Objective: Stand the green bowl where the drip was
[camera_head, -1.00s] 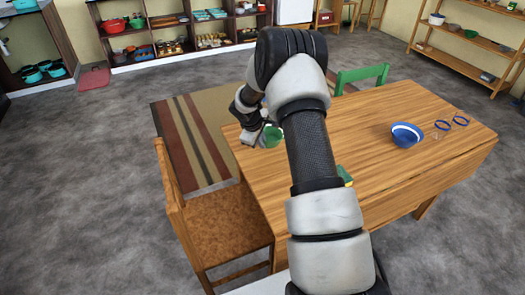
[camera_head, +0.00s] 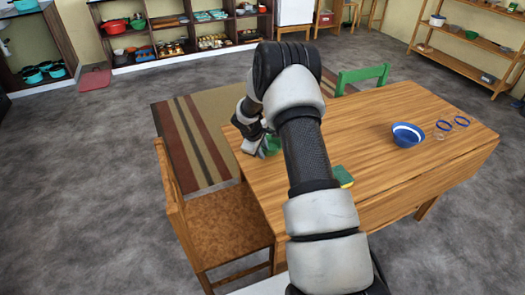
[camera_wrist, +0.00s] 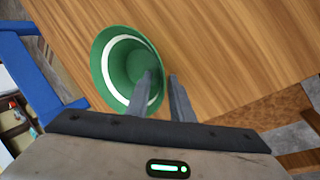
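The green bowl (camera_wrist: 125,65), with a white ring inside, sits on the wooden table (camera_wrist: 215,45). In the head view the bowl (camera_head: 271,146) is partly hidden by my gripper (camera_head: 256,149) near the table's left end. In the wrist view my gripper (camera_wrist: 160,76) has one finger inside the bowl and the other just outside its rim. The fingers are apart, with the rim between them and a gap showing. I cannot make out a drip on the table. A green and yellow sponge (camera_head: 343,176) lies by the table's near edge, beside my arm.
A blue bowl (camera_head: 407,135) and blue rings (camera_head: 452,123) are on the table's right part. A wooden chair (camera_head: 222,215) stands at the near left and a green chair (camera_head: 362,78) behind. A blue frame (camera_wrist: 32,75) is left in the wrist view. The table's middle right is clear.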

